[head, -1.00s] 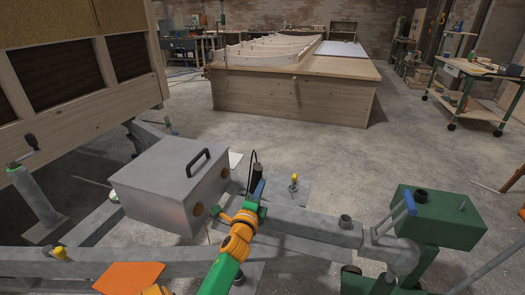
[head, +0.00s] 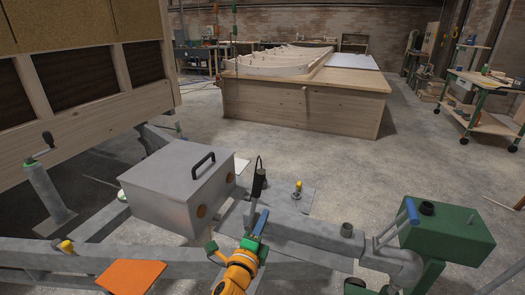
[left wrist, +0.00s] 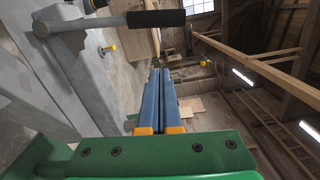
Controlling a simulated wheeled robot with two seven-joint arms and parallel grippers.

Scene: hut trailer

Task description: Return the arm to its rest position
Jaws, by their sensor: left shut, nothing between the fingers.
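My left arm (head: 236,274), orange and green, comes up from the bottom of the head view. Its left gripper (head: 262,218) has blue fingers, which are shut and empty. The gripper is over the grey trailer frame, to the right of the grey metal box (head: 180,190). In the left wrist view the two blue fingers of the left gripper (left wrist: 160,90) lie side by side with nothing between them. My right gripper is not in view.
A black-gripped handle (head: 258,182) stands just beyond the fingers; its black grip (left wrist: 156,18) also shows in the left wrist view. A green box (head: 452,236) with a blue lever is at right. An orange plate (head: 132,275) is at lower left. Open floor lies beyond.

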